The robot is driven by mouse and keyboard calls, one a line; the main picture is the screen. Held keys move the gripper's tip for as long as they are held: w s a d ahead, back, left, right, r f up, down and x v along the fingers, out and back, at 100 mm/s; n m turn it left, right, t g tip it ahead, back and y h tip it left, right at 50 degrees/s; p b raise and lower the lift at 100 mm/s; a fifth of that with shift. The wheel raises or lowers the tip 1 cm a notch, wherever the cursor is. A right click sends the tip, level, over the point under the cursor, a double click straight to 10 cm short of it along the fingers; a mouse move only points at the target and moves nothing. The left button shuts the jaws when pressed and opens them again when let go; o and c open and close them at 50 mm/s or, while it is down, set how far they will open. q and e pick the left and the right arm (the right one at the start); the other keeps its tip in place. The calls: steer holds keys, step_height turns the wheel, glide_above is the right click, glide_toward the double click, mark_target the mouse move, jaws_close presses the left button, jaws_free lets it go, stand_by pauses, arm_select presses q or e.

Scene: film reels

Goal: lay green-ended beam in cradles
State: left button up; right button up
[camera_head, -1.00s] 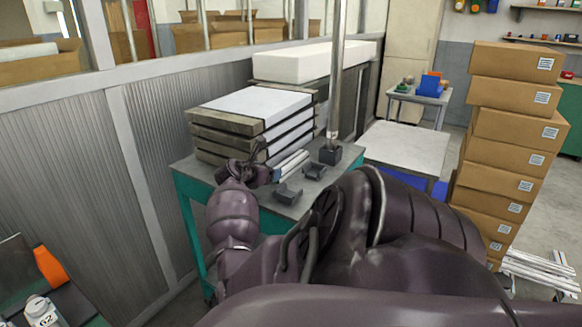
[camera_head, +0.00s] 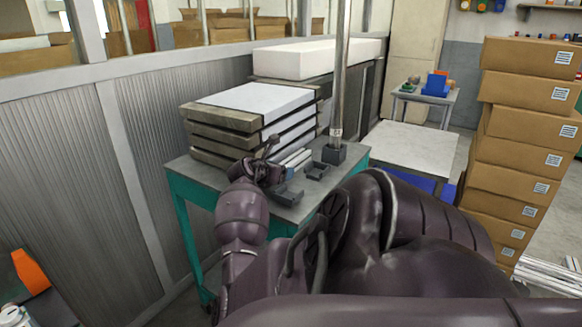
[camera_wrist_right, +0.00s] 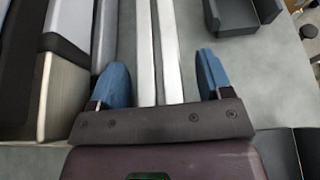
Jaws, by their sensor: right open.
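My right gripper (camera_wrist_right: 162,78) is open, its blue fingers on either side of two pale slender bars (camera_wrist_right: 168,40) in the right wrist view. I cannot tell how far above them it is. In the head view the right gripper (camera_head: 268,172) is over the table, beside these silvery bars (camera_head: 296,159). No green end shows on them. Two dark cradles stand on the table right of the bars, a nearer one (camera_head: 287,196) and a farther one (camera_head: 317,171). A cradle also shows in the right wrist view (camera_wrist_right: 240,20). My left gripper is not in view.
A stack of grey-edged white slabs (camera_head: 222,138) stands close left of the gripper. A tall metal pole (camera_head: 341,80) rises from a dark block (camera_head: 333,153) behind the cradles. The teal-framed table (camera_head: 196,172) has little free room. Stacked cardboard boxes (camera_head: 523,150) stand right.

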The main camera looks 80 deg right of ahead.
steer(key=shift+d+f, duration=0.2)
steer(key=shift+d, duration=0.05)
steer(key=shift+s+d+r, duration=0.1)
steer(key=c, duration=1.3)
step_height(320, 180, up, 9)
steer(key=p, duration=0.2)
steer(key=shift+p, duration=0.35)
arm_select(q)
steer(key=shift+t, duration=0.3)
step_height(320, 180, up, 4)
steer(key=p, duration=0.2)
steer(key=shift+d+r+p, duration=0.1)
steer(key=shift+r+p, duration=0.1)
steer(key=shift+p, duration=0.15)
arm_select(e)
step_height(320, 180, up, 11)
steer(key=shift+r, duration=0.1)
